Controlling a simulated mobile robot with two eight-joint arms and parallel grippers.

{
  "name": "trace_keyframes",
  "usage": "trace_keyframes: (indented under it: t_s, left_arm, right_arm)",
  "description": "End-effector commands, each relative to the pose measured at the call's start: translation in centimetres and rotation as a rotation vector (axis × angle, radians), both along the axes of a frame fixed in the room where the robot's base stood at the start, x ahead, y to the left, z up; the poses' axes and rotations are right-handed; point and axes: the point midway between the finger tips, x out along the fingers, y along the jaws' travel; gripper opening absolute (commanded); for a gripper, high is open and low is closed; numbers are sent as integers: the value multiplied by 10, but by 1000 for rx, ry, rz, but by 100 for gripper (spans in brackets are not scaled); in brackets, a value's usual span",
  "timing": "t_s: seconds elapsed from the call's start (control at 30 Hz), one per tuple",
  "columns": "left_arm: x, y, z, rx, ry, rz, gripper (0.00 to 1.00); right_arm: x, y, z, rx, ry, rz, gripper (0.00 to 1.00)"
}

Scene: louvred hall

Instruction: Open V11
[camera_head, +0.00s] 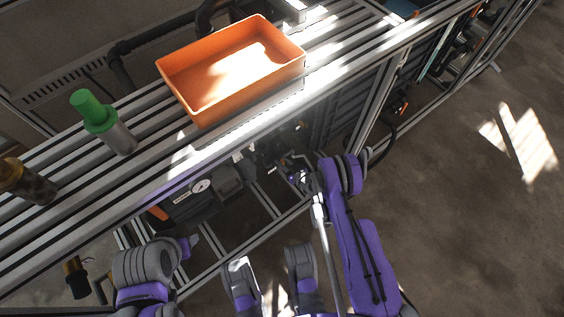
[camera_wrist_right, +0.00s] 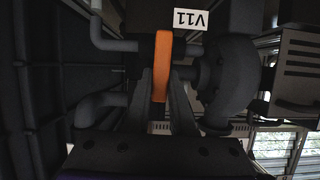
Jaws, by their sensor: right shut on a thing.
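The V11 tag (camera_wrist_right: 190,19) is a white label that reads upside down in the right wrist view. Beside it an orange lever handle (camera_wrist_right: 163,50) crosses dark pipework. My right gripper (camera_wrist_right: 161,88) is shut on this handle, with one dark finger on each side of it. In the head view my right gripper (camera_head: 297,172) reaches in under the front edge of the slatted bench, and the handle is too small to make out there. My left arm shows at lower left, but its gripper is not visible.
An orange tray (camera_head: 183,97) stands on the slatted bench (camera_head: 160,165), with a green-capped bottle (camera_head: 104,122) and a brown bottle (camera_head: 28,183) to its left. The floor at right is clear.

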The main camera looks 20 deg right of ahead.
Motion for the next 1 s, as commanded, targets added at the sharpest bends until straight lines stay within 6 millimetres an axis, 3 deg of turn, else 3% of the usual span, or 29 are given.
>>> trace_keyframes:
  t_s: [0.3, 0.67, 0.7, 0.83, 1.0]
  left_arm:
    - [3, 0, -17, 0, -1, 0, 50]
    - [3, 0, -17, 0, -1, 0, 50]
    - [3, 0, -17, 0, -1, 0, 50]
    - [3, 0, -16, 0, -1, 0, 50]
    - [3, 0, -17, 0, -1, 0, 50]
  right_arm:
    - [8, -18, -6, 384, 156, -1, 0]
    - [8, -19, -6, 434, 178, 1, 0]
    - [8, -18, -6, 434, 178, 1, 28]
    - [8, -19, -6, 433, 177, 0, 51]
    - [8, -19, -6, 432, 177, 0, 52]
